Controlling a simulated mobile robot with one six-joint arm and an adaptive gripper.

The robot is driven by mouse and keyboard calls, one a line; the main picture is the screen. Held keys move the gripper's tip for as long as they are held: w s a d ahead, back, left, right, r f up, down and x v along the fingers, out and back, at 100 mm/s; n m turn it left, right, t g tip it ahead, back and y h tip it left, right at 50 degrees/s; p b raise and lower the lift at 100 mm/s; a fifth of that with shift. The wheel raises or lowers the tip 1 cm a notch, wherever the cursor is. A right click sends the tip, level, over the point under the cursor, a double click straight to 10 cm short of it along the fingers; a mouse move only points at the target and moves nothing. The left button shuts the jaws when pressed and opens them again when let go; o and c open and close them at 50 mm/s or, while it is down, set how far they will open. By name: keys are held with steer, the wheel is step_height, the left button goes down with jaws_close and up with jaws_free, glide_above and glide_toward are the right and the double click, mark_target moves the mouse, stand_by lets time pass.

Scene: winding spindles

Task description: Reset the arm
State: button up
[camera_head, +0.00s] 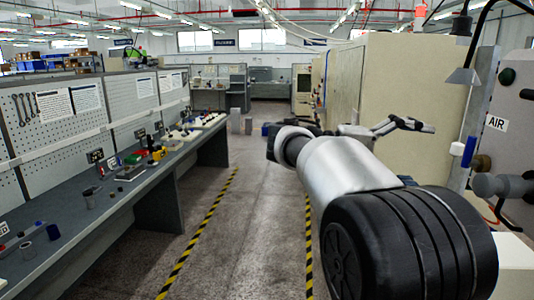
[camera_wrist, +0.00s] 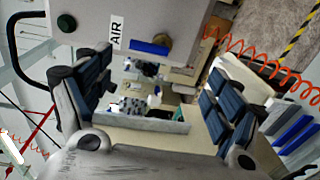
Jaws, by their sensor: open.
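My arm (camera_head: 350,172) reaches forward from the lower right of the head view, its large black joint nearest the camera. My gripper (camera_head: 412,124) is at its far end, in front of a cream machine cabinet (camera_head: 408,85). In the wrist view, my gripper (camera_wrist: 158,92) has its two dark padded fingers wide apart, with nothing held between them. Beyond the fingers is a machine opening with small metal parts (camera_wrist: 140,100) inside, apart from the fingers. The arm's middle links partly hide the wrist in the head view.
A grey panel with an AIR label (camera_head: 496,123) stands close on the right. Orange coiled hose (camera_wrist: 262,62) hangs beside the right finger. A long workbench (camera_head: 75,215) with small parts lines the left. The aisle floor (camera_head: 240,235) between yellow-black stripes is clear.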

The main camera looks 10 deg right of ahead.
steer(key=s+a+f+n+t+y, duration=0.2)
steer(key=s+f+n+t+y, duration=0.15)
steer(key=s+f+y, duration=0.6)
steer(key=s+a+f+m+t+y+b, duration=0.1)
steer(key=s+a+f+t+y, duration=0.4)
steer(key=s+a+f, duration=1)
step_height(320, 180, down, 3)
steer(key=shift+a+r+y, duration=0.2)
steer(key=shift+a+y, duration=0.95)
steer(key=shift+a, duration=0.05)
